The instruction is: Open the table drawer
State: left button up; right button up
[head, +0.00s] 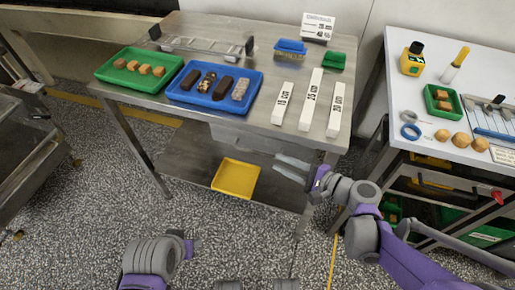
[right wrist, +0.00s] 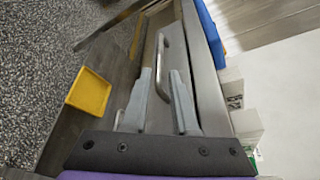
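The drawer (head: 232,136) is a grey metal front under the top of the steel table (head: 262,95), and it looks closed. In the right wrist view its front (right wrist: 121,92) carries a curved metal bar handle (right wrist: 161,54). My right gripper (head: 279,160) is at the drawer front in the head view. Its two grey fingers (right wrist: 160,78) are open, with the near part of the handle showing between them. I cannot tell whether either finger touches the bar. My left arm shows at the lower left of the head view, but its gripper fingers do not.
A yellow tray (head: 236,178) is on the lower shelf. A green tray (head: 140,71) and a blue tray (head: 214,87) with bars stand on the table, beside white blocks (head: 311,100). A white-topped cart (head: 452,100) stands right. Speckled floor in front is open.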

aim_at(257, 153)
jog(key=b+x, duration=0.1)
jog(key=x, duration=0.8)
jog(key=shift+w+a+f, duration=0.1)
jog(key=shift+a, duration=0.05)
jog(key=shift+c, duration=0.2)
grip_shut()
dwell(0.9)
